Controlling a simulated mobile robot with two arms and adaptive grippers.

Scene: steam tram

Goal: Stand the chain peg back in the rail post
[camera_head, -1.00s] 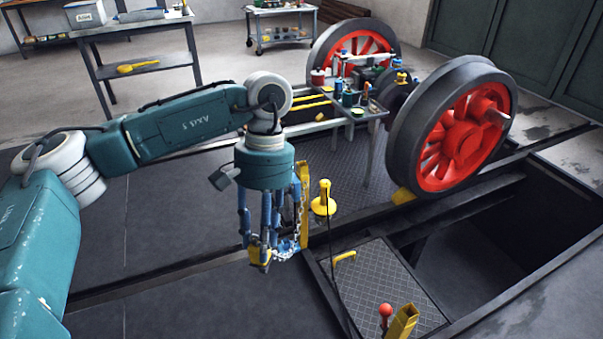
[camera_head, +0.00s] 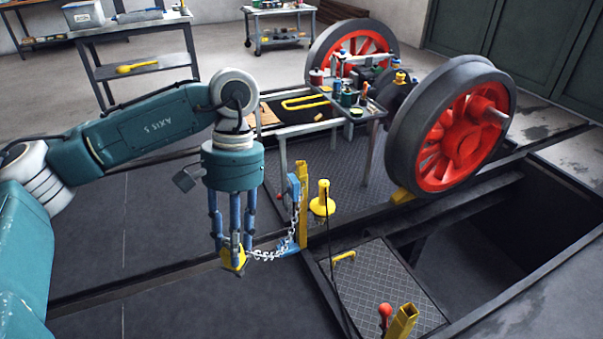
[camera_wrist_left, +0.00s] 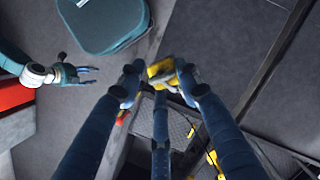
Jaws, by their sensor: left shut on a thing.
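My left gripper (camera_head: 233,262) is shut on the yellow chain peg (camera_head: 240,257), held low over the dark floor. In the left wrist view the peg (camera_wrist_left: 161,70) sits between the blue fingers, which hide part of it. A pale chain (camera_head: 270,256) runs from the peg in a slack curve up to a blue fitting (camera_head: 293,186) beside a yellow upright post (camera_head: 303,210), right of the gripper. Another yellow post (camera_head: 402,323) with an open square top stands at the front right. My right gripper (camera_wrist_left: 80,74) shows small in the left wrist view, its fingers apart and empty.
A yellow lamp-like thing (camera_head: 323,205) with a dark cable stands just right of the far post. A pit (camera_head: 465,235) opens to the right, beside a hatch plate (camera_head: 380,290). A red-knobbed lever (camera_head: 385,311) stands by the front post. A tool-covered bench (camera_head: 340,115) stands behind.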

